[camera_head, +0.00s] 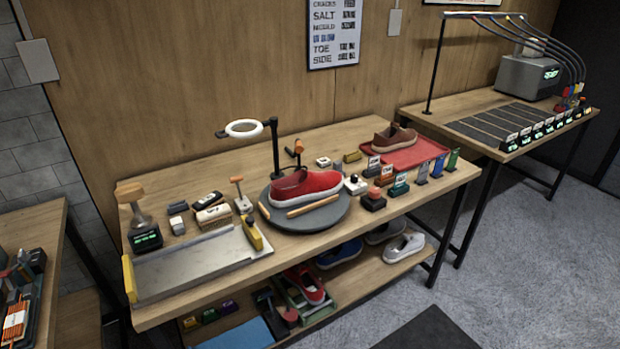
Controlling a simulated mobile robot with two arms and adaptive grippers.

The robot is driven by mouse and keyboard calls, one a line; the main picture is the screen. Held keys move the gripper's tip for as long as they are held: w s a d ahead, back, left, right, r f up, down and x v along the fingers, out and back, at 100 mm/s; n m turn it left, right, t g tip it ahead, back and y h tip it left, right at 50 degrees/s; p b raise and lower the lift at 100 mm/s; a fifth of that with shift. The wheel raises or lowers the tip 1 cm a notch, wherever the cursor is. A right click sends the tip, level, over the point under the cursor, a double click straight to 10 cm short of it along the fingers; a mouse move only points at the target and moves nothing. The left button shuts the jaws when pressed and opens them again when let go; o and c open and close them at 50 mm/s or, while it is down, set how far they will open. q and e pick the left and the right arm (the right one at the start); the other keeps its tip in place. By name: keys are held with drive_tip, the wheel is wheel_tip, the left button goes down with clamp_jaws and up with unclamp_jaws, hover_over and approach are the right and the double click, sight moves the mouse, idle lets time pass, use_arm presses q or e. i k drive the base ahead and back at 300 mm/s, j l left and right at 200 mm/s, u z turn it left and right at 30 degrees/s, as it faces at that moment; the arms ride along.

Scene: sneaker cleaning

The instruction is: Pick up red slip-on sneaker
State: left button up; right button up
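A red sneaker with a pale sole (306,184) rests upright on a dark round turntable (330,219) in the middle of the workbench. A black stand with a white ring lamp (244,128) rises just behind it. Another red shoe (309,284) sits on the lower shelf, partly hidden under the bench edge. I cannot tell from this view which of the two is a slip-on. Neither of my grippers is in view.
A brown shoe (394,138) sits on a red tray (421,153) at the right. Wooden sticks (313,207) lie on the turntable's near side. Small bottles and blocks (399,185) line the front right edge. A metal plate (190,268) covers the front left.

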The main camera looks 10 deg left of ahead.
sight(302, 186)
drive_tip(key=i+l+u, duration=0.1)
drive_tip(key=u, duration=0.4)
drive_tip(key=i+l+u, duration=0.2)
drive_tip(key=l, duration=0.2)
drive_tip(key=i+l+u, duration=0.15)
drive_tip(key=l, duration=0.25)
drive_tip(key=l+u, duration=0.2)
drive_tip(key=l, duration=0.25)
drive_tip(key=i+l+u, duration=0.15)
drive_tip(key=l, duration=0.3)
